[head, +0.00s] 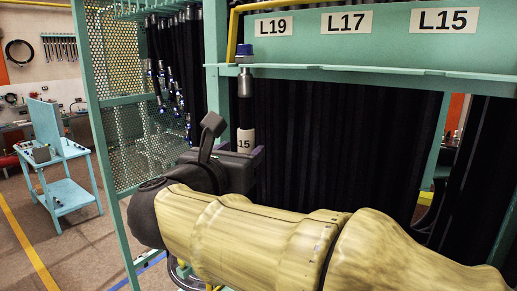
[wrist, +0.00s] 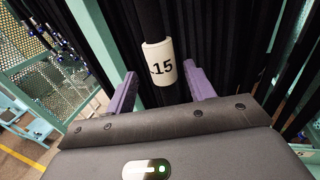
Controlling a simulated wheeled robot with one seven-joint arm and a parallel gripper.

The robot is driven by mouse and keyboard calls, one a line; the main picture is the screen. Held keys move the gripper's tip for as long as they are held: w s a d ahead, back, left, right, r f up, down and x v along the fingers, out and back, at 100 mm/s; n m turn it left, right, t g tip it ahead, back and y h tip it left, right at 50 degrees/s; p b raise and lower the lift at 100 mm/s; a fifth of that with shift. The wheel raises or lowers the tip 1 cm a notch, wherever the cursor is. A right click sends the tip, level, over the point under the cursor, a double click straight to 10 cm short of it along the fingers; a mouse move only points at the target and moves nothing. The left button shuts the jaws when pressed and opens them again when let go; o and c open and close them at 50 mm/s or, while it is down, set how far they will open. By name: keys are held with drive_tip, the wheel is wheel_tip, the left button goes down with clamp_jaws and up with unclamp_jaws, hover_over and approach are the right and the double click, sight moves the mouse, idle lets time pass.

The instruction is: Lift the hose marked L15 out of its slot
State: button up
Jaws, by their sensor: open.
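The hose marked L15 (head: 245,141) hangs upright at the left end of the green rail (head: 380,75). Its blue and metal end fitting (head: 244,57) sits at the rail, near the L19 plate. In the wrist view its white label (wrist: 159,62) reads 15, with the first letter partly turned away. My gripper (wrist: 161,74) is open, with one purple finger on each side of the hose around the label's height. Gaps show between fingers and hose. The gripper body hides the hose below the label.
Plates L19 (head: 273,27), L17 (head: 346,22) and L15 (head: 444,20) mark the rail's panel. Black hoses (head: 310,140) hang closely behind and right. A perforated green panel (head: 122,90) stands left. A small blue cart (head: 60,175) is farther left, with open floor around it.

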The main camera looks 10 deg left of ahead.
sight(243, 149)
drive_tip(key=w+p, duration=0.1)
drive_tip(key=w, duration=0.1)
drive_tip(key=w+d+p, duration=0.1)
drive_tip(key=p, duration=0.1)
drive_tip(key=shift+w+r, duration=0.2)
drive_tip(key=shift+w, duration=0.15)
drive_tip(key=shift+w+f, duration=0.2)
drive_tip(key=shift+w, duration=0.2)
drive_tip(key=shift+s, duration=0.1)
drive_tip(key=shift+c, duration=0.4)
clamp_jaws()
